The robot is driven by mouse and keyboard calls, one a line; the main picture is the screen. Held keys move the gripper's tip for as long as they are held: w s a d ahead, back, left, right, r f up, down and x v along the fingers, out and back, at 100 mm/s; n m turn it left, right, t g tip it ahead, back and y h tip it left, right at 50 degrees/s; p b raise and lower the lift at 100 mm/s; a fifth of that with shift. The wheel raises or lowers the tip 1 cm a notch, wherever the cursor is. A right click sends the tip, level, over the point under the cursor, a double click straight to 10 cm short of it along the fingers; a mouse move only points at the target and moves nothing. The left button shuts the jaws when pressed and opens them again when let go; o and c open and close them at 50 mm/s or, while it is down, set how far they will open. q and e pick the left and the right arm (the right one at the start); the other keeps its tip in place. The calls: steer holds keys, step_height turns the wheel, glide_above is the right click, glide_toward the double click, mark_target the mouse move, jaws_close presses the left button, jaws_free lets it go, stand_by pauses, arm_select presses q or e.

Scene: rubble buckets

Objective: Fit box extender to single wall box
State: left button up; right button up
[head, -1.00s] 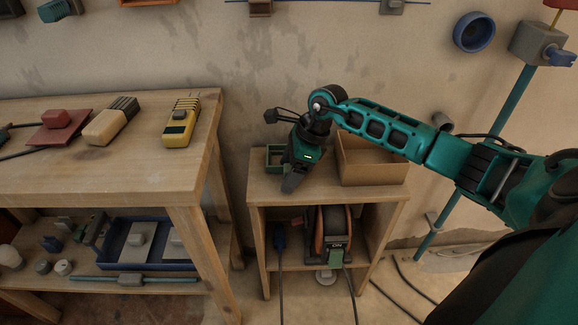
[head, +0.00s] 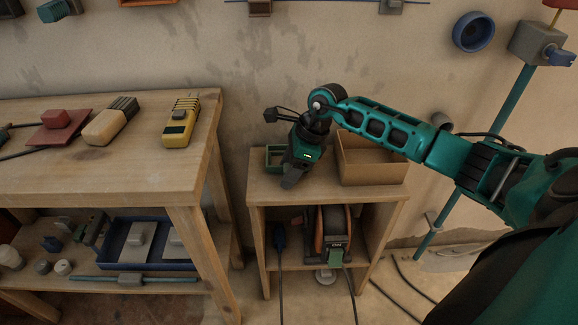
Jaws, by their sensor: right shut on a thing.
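My right gripper (head: 291,178) points down over the left part of the small wooden cabinet's top. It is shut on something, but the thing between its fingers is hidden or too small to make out. A small green open box (head: 274,158) sits on the cabinet top just behind and left of the gripper, partly hidden by it. I cannot tell whether this is the box extender. On the wall are an orange box at the top and a brown one (head: 260,8); I cannot tell which is the single wall box. My left gripper is not in view.
A cardboard box (head: 372,166) stands on the cabinet (head: 330,194), right of the gripper. A cable reel (head: 333,230) is on the shelf below. The workbench (head: 120,175) at left holds a yellow meter (head: 180,125) and other items. A gap separates bench and cabinet.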

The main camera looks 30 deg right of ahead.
arm_select(q)
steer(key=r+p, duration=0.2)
steer(key=p, duration=0.1)
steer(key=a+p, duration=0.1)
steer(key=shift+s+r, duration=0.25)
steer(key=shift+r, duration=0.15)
arm_select(e)
step_height(320, 180, up, 20)
steer(key=shift+f, duration=0.1)
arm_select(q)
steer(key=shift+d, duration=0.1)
arm_select(e)
steer(key=o, duration=0.5)
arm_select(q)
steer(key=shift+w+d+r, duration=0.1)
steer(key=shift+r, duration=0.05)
arm_select(e)
steer(key=c, duration=0.7)
steer(key=shift+o, duration=0.2)
